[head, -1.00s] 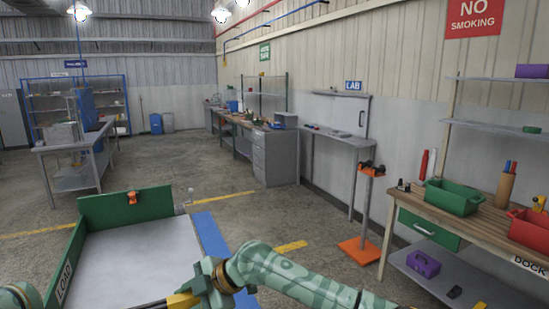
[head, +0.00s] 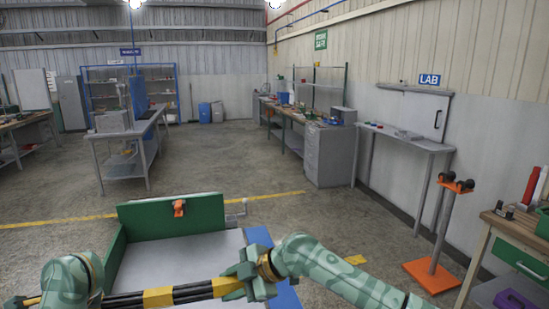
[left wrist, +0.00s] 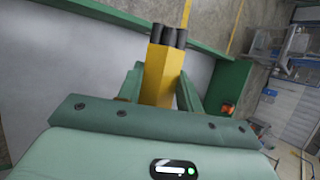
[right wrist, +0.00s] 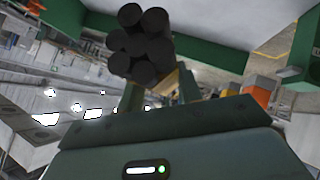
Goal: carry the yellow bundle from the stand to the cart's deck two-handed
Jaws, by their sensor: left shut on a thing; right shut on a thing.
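The bundle of black hoses with yellow bands (head: 158,297) lies level across the bottom of the head view, over the near part of the cart's deck (head: 190,258). I cannot tell whether it touches the deck. My right gripper (head: 242,281) is shut on its right yellow part. In the right wrist view the hose ends (right wrist: 140,45) stick out past the fingers. My left gripper (left wrist: 160,78) is shut on a yellow band, with black hose ends beyond. In the head view my left arm mostly hides that grip. The orange stand (head: 435,235) at right holds no bundle.
The cart's green end wall (head: 165,222) stands beyond the deck and carries an orange clamp (head: 179,208). A workbench with a green drawer (head: 522,262) is at the right edge. A grey table (head: 130,145) stands farther off. Open floor lies between.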

